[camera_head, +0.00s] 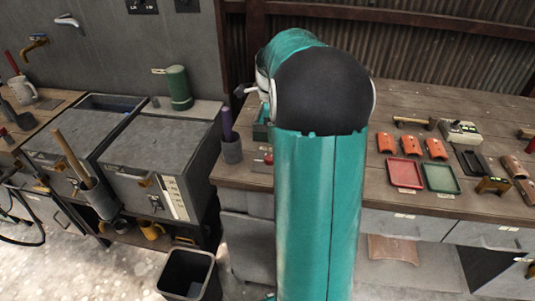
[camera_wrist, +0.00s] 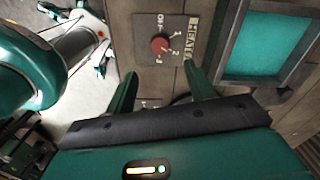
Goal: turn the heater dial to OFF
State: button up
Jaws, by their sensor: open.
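The heater dial (camera_wrist: 161,43) is a small round red knob on a grey-brown plate (camera_wrist: 139,30) in the wrist view. The plate carries the word HEATER, an OFF mark and the numbers 1, 2 and 3 around the knob. I cannot tell which mark the dial points at. My gripper (camera_wrist: 162,86) is open, its two green fingers apart and pointing toward the plate, with the dial beyond the tips and roughly between them. Nothing is between the fingers. In the head view a small red knob (camera_head: 268,158) shows on the bench, just left of my arm, which hides the gripper.
A teal-lined tray (camera_wrist: 262,45) lies right of the plate in the wrist view. In the head view, a cup (camera_head: 232,151) with a purple handle stands left of my arm. Red and green trays (camera_head: 405,173) (camera_head: 440,177) lie on the bench to the right.

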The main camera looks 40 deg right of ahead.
aim_at(270, 157)
notch_tip(270, 157, down, 10)
jog(key=shift+w+f, duration=0.1)
jog(key=shift+c, duration=0.4)
jog(key=c, duration=0.9)
